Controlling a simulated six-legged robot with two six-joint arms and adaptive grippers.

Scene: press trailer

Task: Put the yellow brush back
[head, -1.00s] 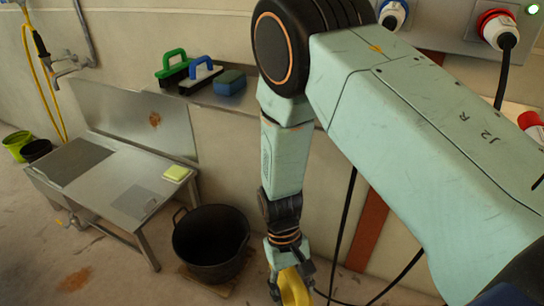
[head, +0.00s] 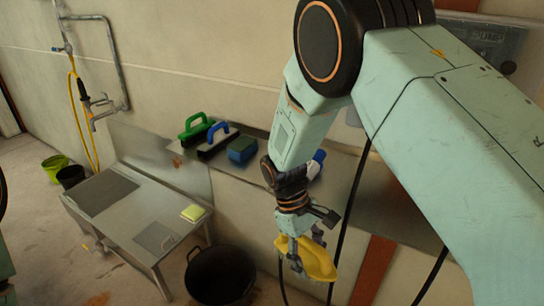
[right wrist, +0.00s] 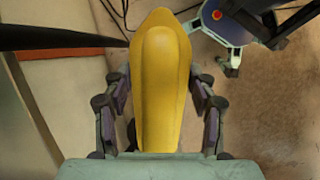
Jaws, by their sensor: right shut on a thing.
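The yellow brush (head: 318,260) is held in my right gripper (head: 296,254), in front of the wall and below the level of the shelf. In the right wrist view the yellow body of the brush (right wrist: 160,85) fills the space between the two fingers of the right gripper (right wrist: 160,110). Its bristles do not show. On the wall shelf (head: 262,180) stand a green-handled brush (head: 194,128) and a blue-handled brush (head: 217,138), side by side. My left gripper does not show.
A blue-green block (head: 243,150) and a white-and-blue bottle (head: 316,164), partly behind my arm, are on the shelf. A metal sink table (head: 135,218) bears a yellow sponge (head: 193,212). A black tub (head: 218,276) stands beside it. Dark cables hang near the brush.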

